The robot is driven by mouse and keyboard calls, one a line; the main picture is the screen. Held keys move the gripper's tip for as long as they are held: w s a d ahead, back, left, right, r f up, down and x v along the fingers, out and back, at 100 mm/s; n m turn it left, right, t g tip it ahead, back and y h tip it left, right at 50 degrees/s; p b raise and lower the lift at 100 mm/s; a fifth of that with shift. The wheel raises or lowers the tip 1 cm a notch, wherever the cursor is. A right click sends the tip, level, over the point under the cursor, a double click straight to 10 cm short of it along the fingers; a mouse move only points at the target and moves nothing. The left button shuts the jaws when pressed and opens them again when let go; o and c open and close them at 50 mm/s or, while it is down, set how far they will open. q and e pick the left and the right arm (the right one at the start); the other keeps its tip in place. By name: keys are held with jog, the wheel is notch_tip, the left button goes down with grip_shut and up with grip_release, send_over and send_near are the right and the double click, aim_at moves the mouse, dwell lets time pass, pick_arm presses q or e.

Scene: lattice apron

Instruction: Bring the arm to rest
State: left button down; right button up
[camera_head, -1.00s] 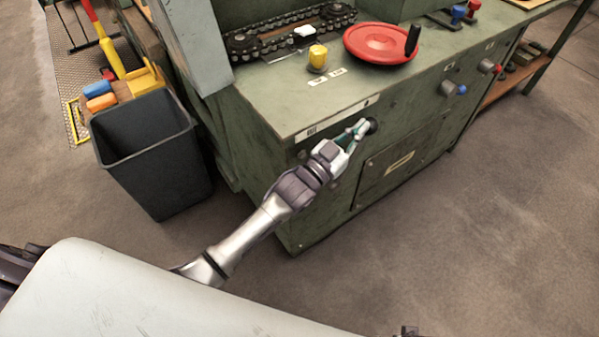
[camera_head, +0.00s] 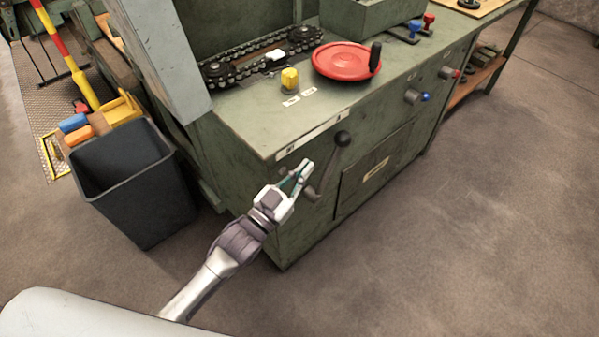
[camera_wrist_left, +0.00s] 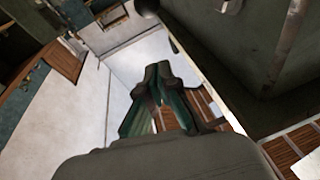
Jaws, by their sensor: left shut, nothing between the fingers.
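My left gripper (camera_head: 301,176) is shut and empty in the head view, in front of the green machine's front panel. Its closed fingers also show in the left wrist view (camera_wrist_left: 160,85). A crank lever with a dark ball knob (camera_head: 342,138) is on the front panel, just beyond and to the right of the fingertips. The fingers look apart from the knob; whether they touch the lever's lower part I cannot tell. My right gripper is not in view.
The green machine (camera_head: 250,130) carries a red handwheel (camera_head: 345,61), a yellow knob (camera_head: 290,79) and a chain drive (camera_head: 262,58). A black bin (camera_head: 138,190) stands left of my arm. The floor (camera_head: 470,220) at the right is clear.

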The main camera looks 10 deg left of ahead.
pick_arm(q)
jog(key=shift+s+a, duration=0.3)
jog(key=shift+s, duration=0.15)
